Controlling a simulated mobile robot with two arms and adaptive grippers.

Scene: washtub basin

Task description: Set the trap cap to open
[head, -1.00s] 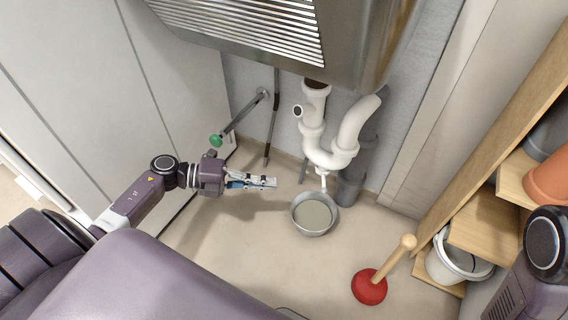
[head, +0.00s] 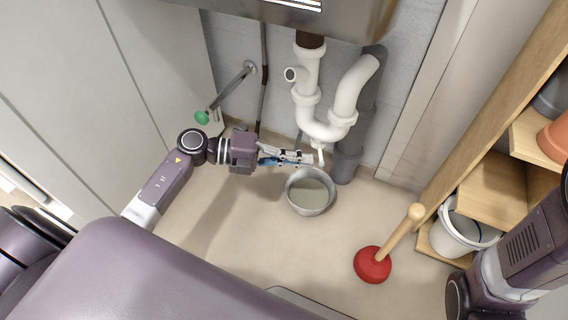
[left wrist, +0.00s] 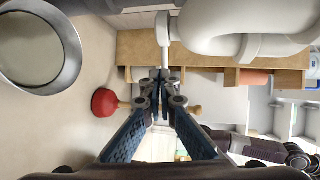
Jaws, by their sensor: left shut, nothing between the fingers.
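The white trap (head: 322,127) is a U-shaped pipe under the basin. Its small white cap (head: 320,153) hangs from the bottom of the bend, with a narrow piece pointing down. In the left wrist view the cap (left wrist: 163,28) shows at the top centre, just above my fingertips. My left gripper (head: 311,158) is shut and empty, with its tips right beside the cap. The left wrist view shows its blue-padded fingers (left wrist: 160,76) together at the tips; whether they touch the cap I cannot tell. My right gripper is not in view.
A metal bowl (head: 290,197) holding greyish liquid stands on the floor below the trap. A red plunger (head: 373,265), a white bucket (head: 450,236) and wooden shelving (head: 490,190) stand to the right. A green-knobbed valve (head: 202,117) is at the left.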

